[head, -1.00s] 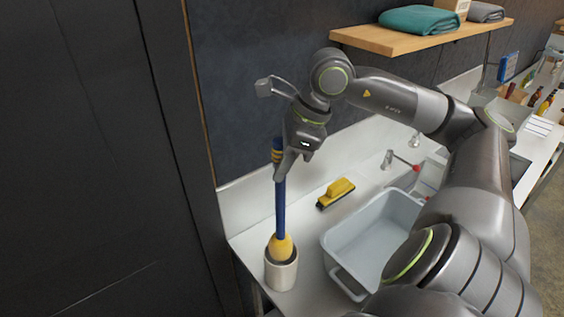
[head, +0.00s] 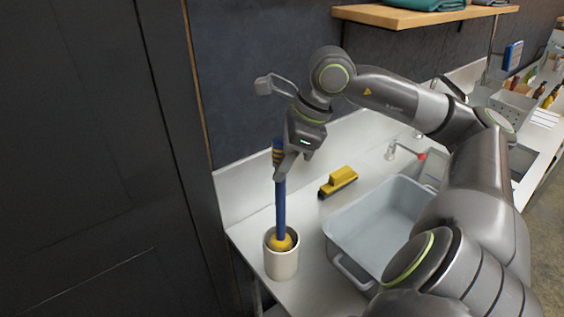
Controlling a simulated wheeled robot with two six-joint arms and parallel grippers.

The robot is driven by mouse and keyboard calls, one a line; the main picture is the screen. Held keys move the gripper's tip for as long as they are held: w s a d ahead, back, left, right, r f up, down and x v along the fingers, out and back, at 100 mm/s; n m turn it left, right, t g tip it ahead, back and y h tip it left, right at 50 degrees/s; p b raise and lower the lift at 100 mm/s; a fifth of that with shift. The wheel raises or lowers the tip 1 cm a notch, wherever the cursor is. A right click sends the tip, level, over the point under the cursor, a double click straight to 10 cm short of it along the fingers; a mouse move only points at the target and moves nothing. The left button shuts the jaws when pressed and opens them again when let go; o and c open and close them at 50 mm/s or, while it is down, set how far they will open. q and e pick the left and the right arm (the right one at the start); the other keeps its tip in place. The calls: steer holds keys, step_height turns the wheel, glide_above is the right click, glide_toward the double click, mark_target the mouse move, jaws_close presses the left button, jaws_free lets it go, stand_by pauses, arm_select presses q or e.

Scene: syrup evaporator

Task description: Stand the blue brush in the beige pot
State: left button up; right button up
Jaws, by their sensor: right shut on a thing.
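The blue brush (head: 281,213) stands upright, its yellow head (head: 283,242) down inside the mouth of the beige pot (head: 282,264). The lower part of the head is hidden by the pot's wall. The pot stands on the counter near its left end. My right gripper (head: 281,166) is shut on the upper part of the brush's handle, well above the pot. The top of the handle shows just left of the gripper. My left gripper is not in view.
A grey basin (head: 350,262) sits on the counter (head: 307,291) right of the pot. A yellow scrubbing brush (head: 338,181) lies behind it. A tap with a red end (head: 422,157) and a wooden shelf (head: 400,17) are farther back. A dark wall closes the left.

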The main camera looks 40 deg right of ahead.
stand_by(0.3)
steer(key=o, duration=1.1)
steer(key=shift+c, duration=0.2)
steer(key=b+v, duration=0.4)
steer(key=v, duration=1.3)
steer(key=shift+d+r, duration=0.1)
